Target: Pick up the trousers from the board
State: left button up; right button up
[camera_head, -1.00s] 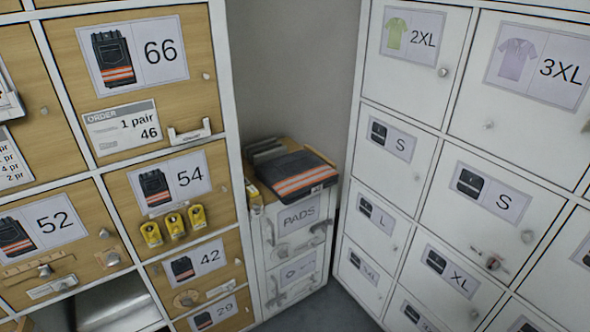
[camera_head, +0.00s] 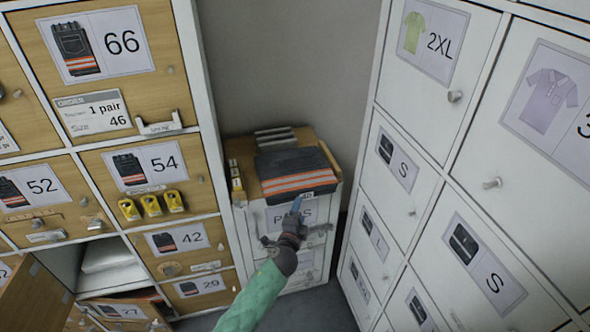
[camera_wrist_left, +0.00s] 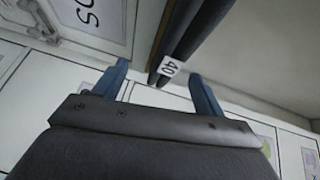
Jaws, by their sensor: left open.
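The folded dark trousers (camera_head: 293,162) with orange and pale stripes lie on the wooden board (camera_head: 243,152) on top of the low white cabinet. My left gripper (camera_head: 298,203) is at the near edge of the trousers, in front of the cabinet, open and empty. In the left wrist view the dark edge of the trousers (camera_wrist_left: 205,30) with a white "40" tag (camera_wrist_left: 169,67) shows between and just beyond the two blue fingers (camera_wrist_left: 158,70). I cannot tell whether a finger touches the cloth. My right gripper is not in view.
A small grey stack (camera_head: 275,138) lies behind the trousers, and small yellow items (camera_head: 236,180) stand at the board's left edge. The cabinet's "PADS" drawer (camera_head: 275,217) is below. Wooden lockers (camera_head: 165,205) rise at left, white lockers (camera_head: 410,180) at right.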

aim_at(308, 195)
pick_arm(q)
jog(key=shift+w+d+r+m+h, duration=0.55)
jog(key=shift+w+d+m+h, duration=0.15)
jog(key=shift+w+m, duration=0.2)
jog(key=shift+w+d+r, duration=0.15)
jog(key=shift+w+d, duration=0.2)
jog(key=shift+w, duration=0.3)
jog(key=shift+p+x, duration=0.5)
jog(key=shift+x, duration=0.35)
jog(key=x, duration=0.2)
jog(key=p+x, duration=0.1)
jog(key=x, duration=0.1)
jog(key=shift+a+r, duration=0.15)
jog(key=shift+r, duration=0.05)
jog(key=shift+w+f, duration=0.1)
jog(key=shift+w, duration=0.25)
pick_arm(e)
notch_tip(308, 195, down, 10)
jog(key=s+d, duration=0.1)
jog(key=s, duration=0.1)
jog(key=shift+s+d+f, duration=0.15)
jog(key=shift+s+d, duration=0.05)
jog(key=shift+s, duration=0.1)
pick_arm(q)
grip_shut()
